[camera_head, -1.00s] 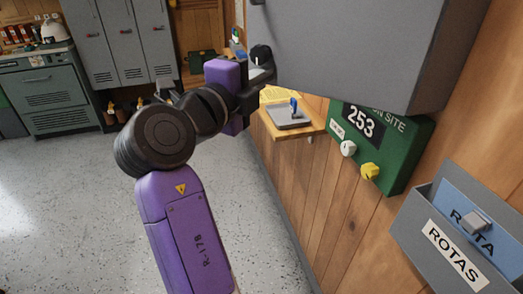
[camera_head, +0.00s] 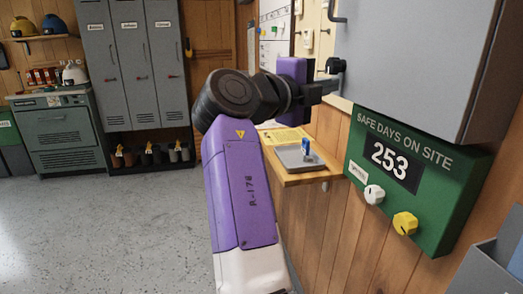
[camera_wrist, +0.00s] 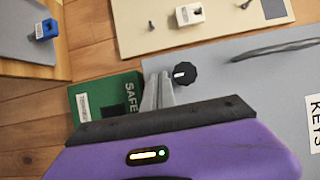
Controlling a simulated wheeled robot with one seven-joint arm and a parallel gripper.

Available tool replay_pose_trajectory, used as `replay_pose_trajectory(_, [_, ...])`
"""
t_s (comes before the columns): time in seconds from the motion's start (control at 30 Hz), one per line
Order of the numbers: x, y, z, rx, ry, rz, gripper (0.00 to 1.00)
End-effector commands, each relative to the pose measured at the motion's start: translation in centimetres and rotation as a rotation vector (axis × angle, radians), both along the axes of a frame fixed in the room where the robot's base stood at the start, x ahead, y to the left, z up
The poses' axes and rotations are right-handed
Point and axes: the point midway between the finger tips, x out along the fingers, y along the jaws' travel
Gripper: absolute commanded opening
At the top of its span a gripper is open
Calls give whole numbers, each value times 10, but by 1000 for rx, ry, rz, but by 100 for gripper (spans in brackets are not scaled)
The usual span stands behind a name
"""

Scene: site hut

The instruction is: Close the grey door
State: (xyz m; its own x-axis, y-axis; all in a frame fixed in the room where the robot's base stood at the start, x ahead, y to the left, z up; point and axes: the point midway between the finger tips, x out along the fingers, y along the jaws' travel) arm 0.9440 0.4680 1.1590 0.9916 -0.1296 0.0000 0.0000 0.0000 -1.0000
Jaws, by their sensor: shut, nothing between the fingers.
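The grey door (camera_head: 410,55) is a flat panel at upper right in the head view, with a bar handle (camera_head: 334,12) and a black knob (camera_head: 337,65) along its left side. In the wrist view the grey door (camera_wrist: 235,85) carries a "KEYS" label, the handle (camera_wrist: 278,50) and the black knob (camera_wrist: 185,73). My gripper (camera_head: 334,85) is at the door's lower left, close beside the knob. Its fingers (camera_wrist: 160,90) are together and empty, over the door's edge area; I cannot tell whether they touch it. How far the door stands open is unclear.
A green "Safe days on site" board (camera_head: 415,180) with white and yellow knobs sits just below the door. A small wooden shelf (camera_head: 305,178) holds a grey tray. A cream panel with hooks (camera_wrist: 225,25) lies beside the door. The floor at left is clear.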

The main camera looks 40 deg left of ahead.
Motion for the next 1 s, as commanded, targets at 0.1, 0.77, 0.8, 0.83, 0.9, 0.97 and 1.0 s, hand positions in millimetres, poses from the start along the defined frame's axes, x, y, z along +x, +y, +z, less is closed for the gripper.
replay_pose_trajectory(0.1, [11, -5, -1, 0, 0, 0, 0])
replay_pose_trajectory(0.77, [26, -16, -1, 2, 3, -7, 0])
replay_pose_trajectory(0.8, [26, -16, -1, 2, 3, -7, 0])
replay_pose_trajectory(0.83, [26, -17, -1, 3, 4, -7, 0])
replay_pose_trajectory(0.9, [26, -17, -1, 3, 4, -8, 0])
replay_pose_trajectory(0.97, [26, -19, -2, 3, 4, -8, 0])
replay_pose_trajectory(1.0, [26, -20, -2, 3, 4, -9, 0])
